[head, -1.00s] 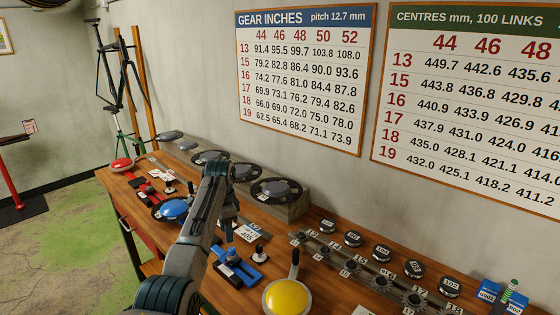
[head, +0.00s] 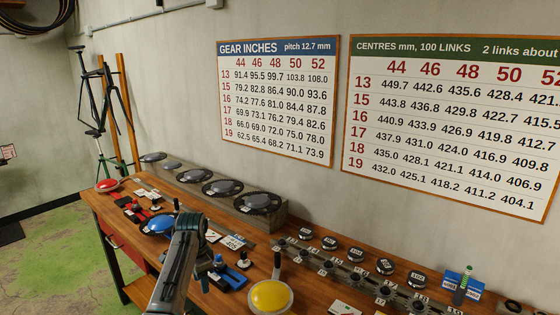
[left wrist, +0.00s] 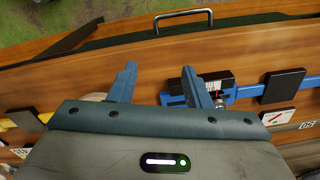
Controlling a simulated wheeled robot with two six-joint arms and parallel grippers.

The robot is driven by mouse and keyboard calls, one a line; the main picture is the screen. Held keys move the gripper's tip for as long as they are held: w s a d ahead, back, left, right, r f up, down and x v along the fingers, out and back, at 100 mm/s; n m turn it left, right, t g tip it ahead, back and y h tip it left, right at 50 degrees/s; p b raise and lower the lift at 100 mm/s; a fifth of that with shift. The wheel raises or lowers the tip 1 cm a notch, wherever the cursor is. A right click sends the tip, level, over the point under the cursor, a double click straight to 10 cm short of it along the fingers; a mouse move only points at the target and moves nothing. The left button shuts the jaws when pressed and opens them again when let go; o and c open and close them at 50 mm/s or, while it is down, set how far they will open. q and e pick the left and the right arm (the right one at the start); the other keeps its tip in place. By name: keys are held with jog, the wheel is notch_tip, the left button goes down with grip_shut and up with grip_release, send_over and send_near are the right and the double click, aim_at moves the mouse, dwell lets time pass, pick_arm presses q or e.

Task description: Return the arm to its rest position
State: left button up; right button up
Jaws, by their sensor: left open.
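My left arm (head: 175,268) rises from the bottom of the head view, left of centre, over the front of the workbench (head: 110,212). It hides much of its own gripper there. In the left wrist view my left gripper (left wrist: 162,86) has its two blue-grey fingers apart, with only bare bench wood showing between the tips. It holds nothing that I can see. The right finger overlaps a blue tool (left wrist: 178,100) in the picture; whether they touch I cannot tell. The blue tool also shows in the head view (head: 232,276), just right of my arm. My right gripper is not in view.
A yellow dome with a handle (head: 271,296) stands right of my arm, a blue dome (head: 155,224) left of it. Chainrings (head: 258,201) and a row of sprockets (head: 355,279) lie behind. Open floor (head: 60,260) is at the left.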

pick_arm(q)
jog(key=s+a+f+n+t, duration=0.1)
jog(key=s+a+f+n, duration=0.15)
jog(key=s+f, duration=0.65)
jog(key=s+a+f+n, duration=0.1)
jog(key=s+f+n, duration=0.3)
jog(key=s, duration=0.8)
jog(key=s+r+n+t+y, duration=0.1)
jog(key=s+r+n+t, duration=0.2)
jog(key=s, duration=2.5)
jog(key=s+a+f+g+b, duration=0.1)
jog(key=a+f+b, duration=0.15)
jog(key=f, duration=1.55)
jog(key=a+f+g+b, duration=0.1)
jog(key=f+b, duration=0.3)
jog(key=f, duration=1.5)
jog(key=s+f+g+b, duration=0.1)
jog(key=s+f+b, duration=0.3)
jog(key=s+f, duration=1.4)
notch_tip(320, 180, down, 4)
jog(key=shift+a+r, duration=0.1)
jog(key=shift+a, duration=0.3)
pick_arm(e)
notch_tip(320, 180, down, 11)
jog(key=s, duration=0.1)
pick_arm(q)
jog(key=shift+n, duration=0.25)
